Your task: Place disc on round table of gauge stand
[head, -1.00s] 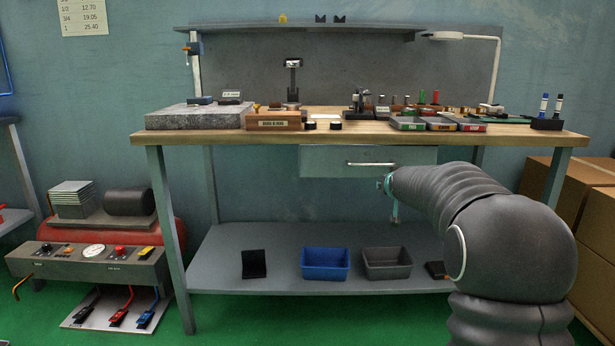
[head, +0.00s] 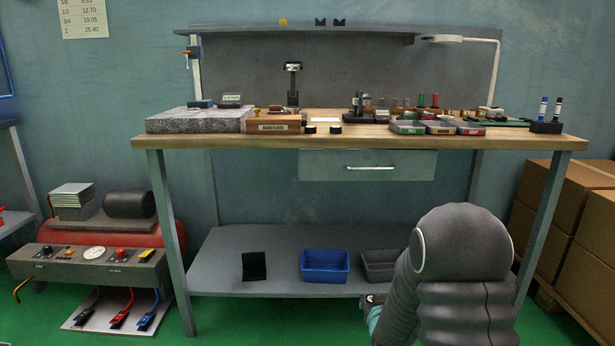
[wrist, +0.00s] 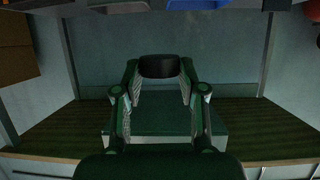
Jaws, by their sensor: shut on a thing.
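The gauge stand (head: 293,84) stands towards the back of the bench top, a dark upright column with a lighter head. Its round table is too small to make out in the head view. In the wrist view my gripper (wrist: 160,72) is shut on a black disc (wrist: 160,67), held between the fingertips. In the head view my arm is low at the right, in front of the lower shelf, and hides the fingers and the held disc. Two small black round pieces, (head: 310,129) and (head: 335,129), sit near the bench's front edge.
The bench top (head: 370,139) carries a granite plate (head: 195,124), a wooden gauge block box (head: 273,124), small trays (head: 440,128) and a marker holder (head: 546,126). A blue bin (head: 325,264) and a grey bin (head: 380,263) sit on the lower shelf. Cardboard boxes (head: 590,235) stand right.

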